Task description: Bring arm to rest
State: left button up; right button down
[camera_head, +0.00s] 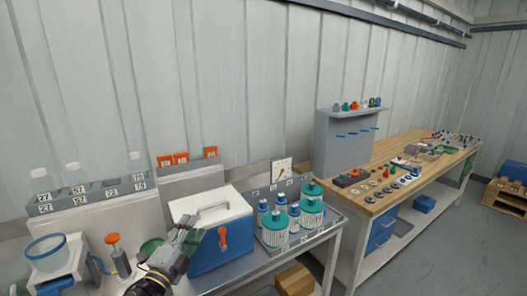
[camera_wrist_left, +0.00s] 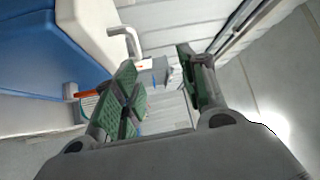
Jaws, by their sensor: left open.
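My left gripper (camera_head: 182,248) is in front of the blue and white cooler box (camera_head: 218,252) at the lower middle of the head view. In the left wrist view my left gripper (camera_wrist_left: 160,85) has its two green-padded fingers well apart, with nothing between them. The cooler box (camera_wrist_left: 50,45) shows at the upper left of that view, beside the fingers. Its lid is shut and its orange latch (camera_head: 222,238) faces front. My right gripper is in neither view.
A tray (camera_head: 330,225) right of the cooler holds teal-capped vessels (camera_head: 311,206) and blue-capped bottles. At left stand a blue-rimmed bowl (camera_head: 47,248), an orange-topped pump (camera_head: 113,240) and a numbered bottle rack (camera_head: 90,197). A wooden workbench (camera_head: 400,150) stands at right; grey floor (camera_head: 450,240) is open.

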pick_arm(q)
jog(key=s+a+f+n+g+y, duration=0.35)
jog(key=f+n, duration=0.25)
jog(key=f, duration=0.2)
jog(key=s+a+f+n+g+y, duration=0.2)
jog(key=s+f+n+g+y, duration=0.25)
jog(key=f+n, duration=0.35)
jog(key=s+d+f+n+g+h, duration=0.2)
jog(key=s+f+g, duration=0.25)
jog(key=s, duration=0.45)
jog(key=s+d+f+n+g+h, duration=0.1)
jog(key=s+d+f+g, duration=0.1)
jog(key=s+f+g, duration=0.5)
jog(key=s+f+t, duration=0.1)
jog(key=s+f, duration=0.1)
jog(key=f, duration=1.4)
jog(key=s+f+t, duration=0.1)
jog(key=s+f, duration=0.2)
jog(key=f, duration=1.4)
jog(key=s+a+f, duration=0.2)
jog(key=s+f, duration=0.7)
jog(key=s, duration=0.1)
jog(key=s+a+f, duration=0.2)
jog(key=s+f, duration=0.7)
jog(key=s, duration=0.2)
jog(key=shift+s+f+g, duration=0.25)
jog(key=shift+g, duration=0.2)
